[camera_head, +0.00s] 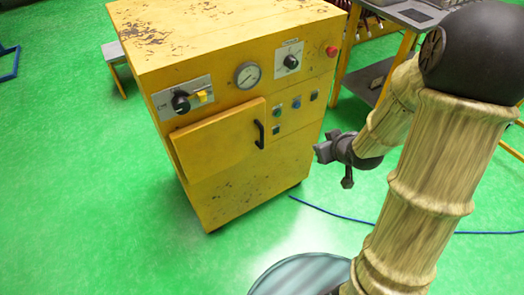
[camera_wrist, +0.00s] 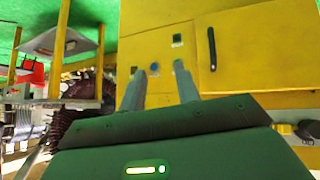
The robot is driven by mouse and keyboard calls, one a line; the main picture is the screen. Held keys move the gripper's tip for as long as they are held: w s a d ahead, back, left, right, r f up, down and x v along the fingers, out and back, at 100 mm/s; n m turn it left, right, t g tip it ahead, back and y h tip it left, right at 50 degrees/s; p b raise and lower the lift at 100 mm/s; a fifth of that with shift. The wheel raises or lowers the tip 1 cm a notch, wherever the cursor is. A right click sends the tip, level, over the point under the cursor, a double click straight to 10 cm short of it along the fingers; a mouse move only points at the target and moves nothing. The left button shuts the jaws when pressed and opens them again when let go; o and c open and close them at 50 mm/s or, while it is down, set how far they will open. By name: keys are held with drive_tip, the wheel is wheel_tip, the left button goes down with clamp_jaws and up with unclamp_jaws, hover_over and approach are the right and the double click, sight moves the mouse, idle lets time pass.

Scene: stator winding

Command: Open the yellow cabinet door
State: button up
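The yellow cabinet (camera_head: 235,205) stands left of my arm in the head view. Its door (camera_head: 215,145) is a flat yellow panel on the front, raised from the face; I cannot tell if it is slightly ajar. A black vertical handle (camera_head: 259,134) sits at the door's right edge. In the wrist view the door (camera_wrist: 260,50) and handle (camera_wrist: 211,48) show at upper right. My gripper (camera_head: 331,158) is right of the cabinet, apart from the handle. In the wrist view my gripper (camera_wrist: 160,68) has two spread fingers with nothing between them, pointing toward the button area, beside the handle.
The cabinet front carries a gauge (camera_head: 247,75), a left knob (camera_head: 181,102), a right knob (camera_head: 291,62), a red button (camera_head: 331,51) and small buttons (camera_head: 296,102). A metal-topped table (camera_head: 412,14) stands behind at right. A blue cable (camera_head: 345,215) lies on green floor. Floor before the cabinet is clear.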

sight(262, 137)
drive_tip(key=w+a+f+n+t+y+b, duration=0.1)
drive_tip(key=a+f+n+t+y+b, duration=0.2)
drive_tip(key=a+f+y+b, duration=0.3)
wheel_tip(262, 137, down, 7)
drive_tip(key=t+y+b, duration=0.1)
drive_tip(key=y+b, duration=0.3)
drive_tip(key=b, duration=0.5)
drive_tip(key=shift+r+n, duration=0.2)
drive_tip(key=shift+n, duration=0.2)
drive_tip(key=shift+w, duration=0.15)
drive_tip(key=b+x, duration=0.1)
drive_tip(key=x, duration=0.7)
drive_tip(key=b+x, duration=0.1)
drive_tip(key=x, duration=0.8)
drive_tip(key=shift+w+a+r, duration=0.1)
drive_tip(key=shift+r, duration=0.1)
clamp_jaws()
